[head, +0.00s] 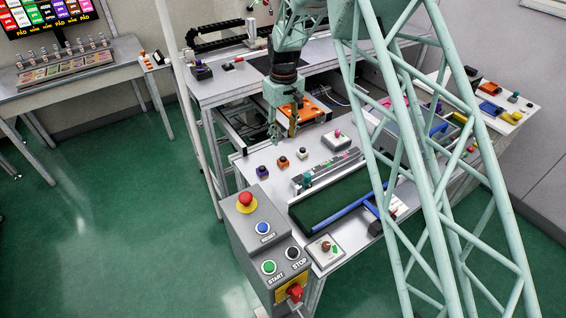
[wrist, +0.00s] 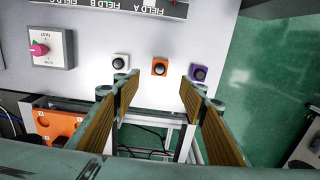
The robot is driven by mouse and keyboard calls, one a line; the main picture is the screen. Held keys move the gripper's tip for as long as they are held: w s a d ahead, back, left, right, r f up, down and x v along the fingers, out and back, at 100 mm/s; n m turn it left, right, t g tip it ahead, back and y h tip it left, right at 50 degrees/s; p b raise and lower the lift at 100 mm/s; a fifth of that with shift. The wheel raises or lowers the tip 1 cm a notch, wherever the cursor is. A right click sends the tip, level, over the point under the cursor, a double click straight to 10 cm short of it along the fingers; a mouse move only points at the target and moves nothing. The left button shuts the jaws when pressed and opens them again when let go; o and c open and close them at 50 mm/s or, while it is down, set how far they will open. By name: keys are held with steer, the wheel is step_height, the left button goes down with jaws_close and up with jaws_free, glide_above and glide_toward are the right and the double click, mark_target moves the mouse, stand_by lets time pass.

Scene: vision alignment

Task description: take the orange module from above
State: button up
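A small orange module (head: 284,161) with a dark round top sits on the white table between a purple module (head: 262,172) and a white module (head: 303,153). In the wrist view the orange module (wrist: 160,67) shows just beyond the gap between my fingertips, with the white module (wrist: 121,62) to its left and the purple module (wrist: 199,73) to its right. My gripper (head: 284,128) is open and empty, pointing down near the table's back edge, behind the module in the head view. In the wrist view my gripper (wrist: 161,84) has both fingers apart, touching none of the modules.
A larger orange plate (wrist: 58,124) with holes lies beside my left finger. A grey box with a pink knob (wrist: 42,48) stands near the modules. A green-bedded tray (head: 325,207) and a control box with buttons (head: 262,250) are at the front.

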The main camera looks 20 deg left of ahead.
glide_above(283, 158)
steer(key=shift+s+d+f, duration=0.1)
steer(key=shift+f, duration=3.8)
steer(key=shift+f+b, duration=0.35)
steer(key=shift+f, duration=2.25)
steer(key=shift+c, duration=0.6)
steer(key=c, duration=0.8)
